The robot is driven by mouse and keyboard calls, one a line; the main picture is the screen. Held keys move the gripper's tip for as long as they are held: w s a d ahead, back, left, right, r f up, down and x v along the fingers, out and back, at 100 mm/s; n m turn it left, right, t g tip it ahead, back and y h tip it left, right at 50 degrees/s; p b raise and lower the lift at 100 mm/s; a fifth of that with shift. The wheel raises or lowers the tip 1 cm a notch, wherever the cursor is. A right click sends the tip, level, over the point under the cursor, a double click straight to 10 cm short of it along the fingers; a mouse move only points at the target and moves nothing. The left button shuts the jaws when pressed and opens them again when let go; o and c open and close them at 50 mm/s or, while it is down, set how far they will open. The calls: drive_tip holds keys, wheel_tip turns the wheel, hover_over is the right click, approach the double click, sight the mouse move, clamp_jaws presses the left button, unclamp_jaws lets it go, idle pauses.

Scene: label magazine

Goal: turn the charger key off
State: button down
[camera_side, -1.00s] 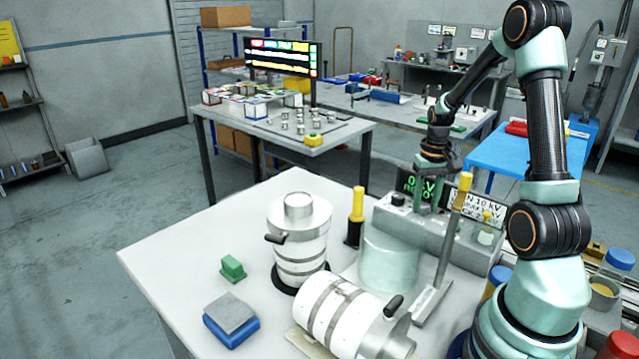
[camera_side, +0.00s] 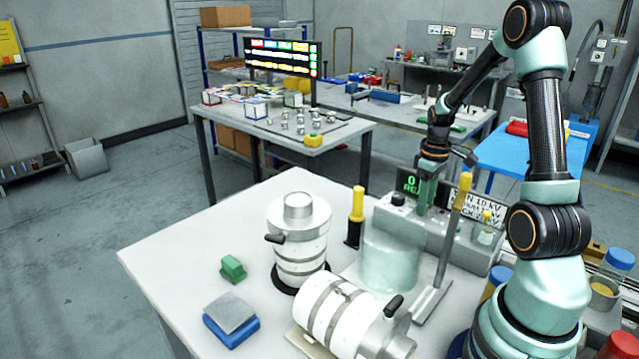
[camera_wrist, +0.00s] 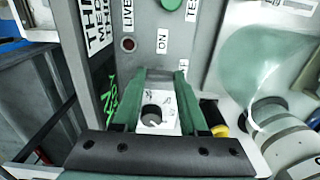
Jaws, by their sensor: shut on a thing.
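The charger (camera_side: 462,252) is a grey box at the right of the white bench, with a green-lit display (camera_side: 411,182) behind my gripper. My gripper (camera_side: 424,208) points down onto the top of the charger in the side view. In the wrist view its two green fingers (camera_wrist: 158,78) stand either side of a pale piece with a dark round mark, which looks like the charger key (camera_wrist: 152,118). The fingers are shut on it. ON and partly covered OFF labels lie by the fingertips. The key's exact angle is hard to tell.
A yellow-handled rod (camera_side: 452,230) leans in front of the charger. A clear greenish cylinder (camera_side: 388,258), a yellow-topped black tool (camera_side: 356,215) and two white banded canisters (camera_side: 298,240) stand or lie nearby.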

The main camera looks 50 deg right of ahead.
idle(0.3)
drive_tip(key=shift+c, duration=2.2)
unclamp_jaws()
drive_tip(key=shift+r, duration=0.1)
wheel_tip(320, 180, up, 12)
